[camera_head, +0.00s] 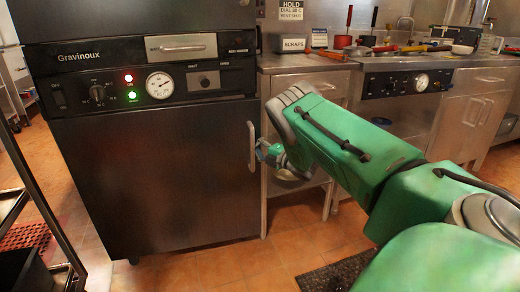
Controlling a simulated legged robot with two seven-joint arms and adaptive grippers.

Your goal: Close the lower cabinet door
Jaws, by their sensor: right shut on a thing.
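The lower cabinet door (160,180) is a large dark metal panel under the control panel marked Gravinoux. It looks flush or nearly flush with the cabinet front; a small gap cannot be told. Its upright silver handle (251,146) is near the door's right edge. My right gripper (259,151) is at the handle, shut on it, reaching in from the right. The green arm and the gripper's own body partly hide the fingers. My left gripper is not in view.
The control panel (150,78) has knobs, lights and a gauge. To the right is a steel counter (300,62) with red-handled tools on top. A dark rack (25,190) stands at the left. Tiled floor (215,265) lies open in front, with a dark mat (335,272) at lower right.

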